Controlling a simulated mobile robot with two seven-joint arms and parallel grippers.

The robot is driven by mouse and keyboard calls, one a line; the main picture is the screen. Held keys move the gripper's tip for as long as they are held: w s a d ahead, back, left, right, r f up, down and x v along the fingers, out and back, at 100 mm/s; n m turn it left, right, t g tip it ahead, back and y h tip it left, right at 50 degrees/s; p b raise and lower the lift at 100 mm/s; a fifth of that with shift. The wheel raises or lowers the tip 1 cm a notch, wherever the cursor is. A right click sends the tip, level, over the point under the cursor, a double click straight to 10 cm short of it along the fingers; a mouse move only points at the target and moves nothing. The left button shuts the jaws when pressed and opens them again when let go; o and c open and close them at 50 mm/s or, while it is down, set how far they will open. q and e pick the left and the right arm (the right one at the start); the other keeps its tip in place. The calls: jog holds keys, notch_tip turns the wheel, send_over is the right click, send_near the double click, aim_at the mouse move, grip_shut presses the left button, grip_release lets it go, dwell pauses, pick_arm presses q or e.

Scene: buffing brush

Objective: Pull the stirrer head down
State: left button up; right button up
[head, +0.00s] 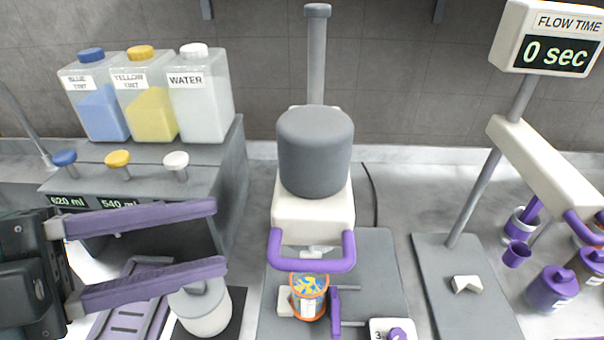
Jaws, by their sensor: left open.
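The stirrer head (312,205) is a white block with a grey rounded motor cap (316,150) on top, mounted on a grey upright post (317,60). A purple U-shaped handle (312,264) sticks out at its front. Below it, a cup with an orange rim and blue and yellow contents (309,296) stands on the grey base plate (378,262). My left gripper (221,237) is at the left, its two purple fingers spread apart and empty. The fingertips point right and stop short of the handle. My right gripper is not in view.
Blue, yellow and water tanks (148,95) stand on a grey dispenser (215,180) at back left. A white lidded jar (203,308) sits below my left fingers. A flow-time stand (475,195) and several purple cups (552,288) are at right.

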aim_at(286, 268)
pick_arm(q)
jog(key=d+f, duration=0.1)
jog(key=d, duration=0.2)
jog(key=w+d+f+g+p, duration=0.1)
jog(key=d+f, duration=0.1)
jog(key=d, duration=0.1)
jog(key=d+f+m+g, duration=0.1)
jog(key=d, duration=0.2)
jog(key=shift+w+f+p, duration=0.3)
jog(key=shift+w+f, duration=0.05)
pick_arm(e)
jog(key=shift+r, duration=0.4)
pick_arm(q)
grip_shut()
dwell(0.7)
